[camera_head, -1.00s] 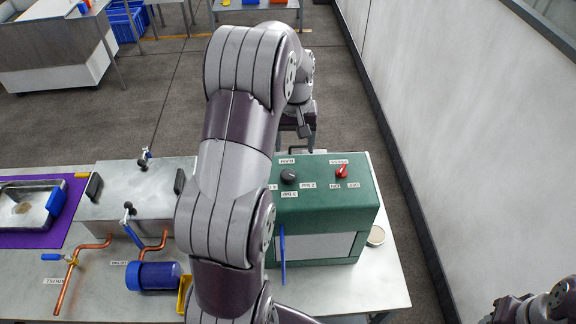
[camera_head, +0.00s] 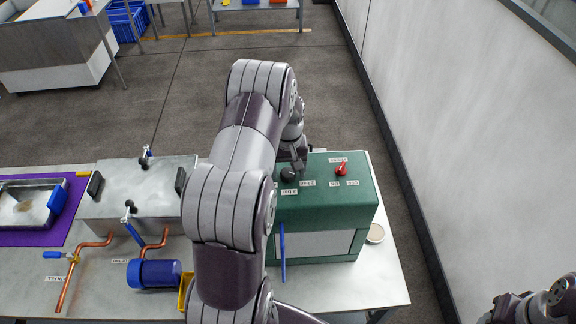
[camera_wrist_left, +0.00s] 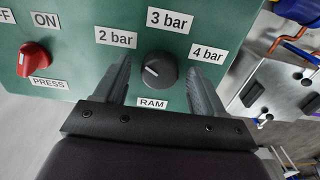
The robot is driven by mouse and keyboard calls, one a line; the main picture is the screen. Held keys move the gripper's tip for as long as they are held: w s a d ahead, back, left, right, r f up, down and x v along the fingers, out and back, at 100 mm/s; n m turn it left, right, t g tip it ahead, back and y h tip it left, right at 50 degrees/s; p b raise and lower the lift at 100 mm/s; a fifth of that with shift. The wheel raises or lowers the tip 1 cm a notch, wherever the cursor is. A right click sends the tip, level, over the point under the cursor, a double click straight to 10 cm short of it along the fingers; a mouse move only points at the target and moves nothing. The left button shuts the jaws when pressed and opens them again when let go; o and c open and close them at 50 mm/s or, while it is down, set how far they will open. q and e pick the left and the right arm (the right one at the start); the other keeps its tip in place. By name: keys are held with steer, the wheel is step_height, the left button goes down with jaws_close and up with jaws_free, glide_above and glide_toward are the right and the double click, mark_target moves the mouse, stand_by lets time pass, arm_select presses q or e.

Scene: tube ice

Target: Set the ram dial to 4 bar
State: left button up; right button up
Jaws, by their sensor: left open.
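The black ram dial (camera_head: 288,175) is on top of the green press box (camera_head: 325,208). In the left wrist view the dial (camera_wrist_left: 159,70) sits between labels for 2 bar, 3 bar and 4 bar, with the RAM label below it. Its pale pointer mark points up-left, toward the 2 bar label (camera_wrist_left: 116,37). The 4 bar label (camera_wrist_left: 208,54) is on the other side. My left gripper (camera_wrist_left: 158,80) is open, with one finger on each side of the dial; I cannot tell whether they touch it. My right gripper is not clearly shown; only part of that arm shows at the lower right.
A red press switch (camera_head: 342,170) with ON and OFF labels is on the same box, close to the dial. A blue lever (camera_head: 282,250) stands in front of it. A steel chest (camera_head: 130,190) is to the left. A small round dish (camera_head: 376,234) lies right of the box.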

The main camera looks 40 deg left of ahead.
arm_select(q)
steer(key=c, duration=1.1)
steer(key=shift+o, duration=0.2)
